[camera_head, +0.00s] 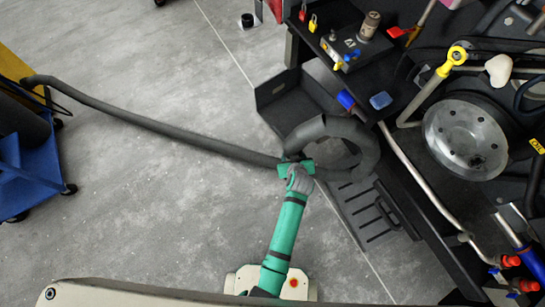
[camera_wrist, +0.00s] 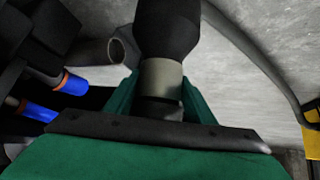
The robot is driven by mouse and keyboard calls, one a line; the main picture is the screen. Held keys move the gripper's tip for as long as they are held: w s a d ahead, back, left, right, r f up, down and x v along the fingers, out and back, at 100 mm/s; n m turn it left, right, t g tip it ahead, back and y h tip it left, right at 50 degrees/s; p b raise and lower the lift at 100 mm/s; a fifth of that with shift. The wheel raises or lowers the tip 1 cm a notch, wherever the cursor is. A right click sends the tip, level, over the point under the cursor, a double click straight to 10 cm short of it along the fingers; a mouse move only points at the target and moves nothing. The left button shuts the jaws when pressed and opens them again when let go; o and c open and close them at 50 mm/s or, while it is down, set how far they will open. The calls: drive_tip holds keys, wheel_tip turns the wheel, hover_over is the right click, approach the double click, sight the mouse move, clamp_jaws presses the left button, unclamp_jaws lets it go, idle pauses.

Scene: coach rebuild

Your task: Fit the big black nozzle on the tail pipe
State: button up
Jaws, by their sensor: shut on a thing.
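My gripper (camera_head: 296,168) is shut on the big black nozzle. In the wrist view the nozzle (camera_wrist: 168,28) sticks out beyond my green fingers (camera_wrist: 155,98), with a pale grey collar (camera_wrist: 161,80) between them. An open grey pipe end (camera_wrist: 113,51), which looks like the tail pipe, shows left of the nozzle and apart from it. In the head view a thick dark curved piece (camera_head: 362,135) arcs right from my gripper; I cannot tell where hose ends and nozzle begins. I cannot clearly make out the tail pipe's end in the head view.
A long grey hose (camera_head: 150,122) runs from my gripper to a blue and yellow cart (camera_head: 14,170) at left. A black bench (camera_head: 400,112) with tools, a metal disc (camera_head: 466,138) and blue-capped pipes fills the right. A slotted black panel (camera_head: 372,215) lies below.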

drive_tip(key=w+a+f+n+h, duration=0.2)
drive_tip(key=a+f+n, duration=0.2)
drive_tip(key=f+n, duration=0.45)
drive_tip(key=w+a+f+n+h, duration=0.1)
drive_tip(key=a+f+n+h, duration=0.3)
drive_tip(key=n, duration=0.8)
drive_tip(key=shift+y, duration=0.7)
drive_tip(key=shift+w+d+f, duration=0.2)
drive_tip(key=shift+w+d, duration=0.5)
drive_tip(key=shift+d, duration=0.05)
drive_tip(key=shift+w+d+f, duration=0.15)
drive_tip(key=shift+w+d, duration=0.5)
drive_tip(key=shift+d, duration=0.05)
drive_tip(key=shift+w+a, duration=0.1)
drive_tip(key=shift+r, duration=0.1)
drive_tip(key=shift+d, duration=0.3)
drive_tip(key=shift+a, duration=0.1)
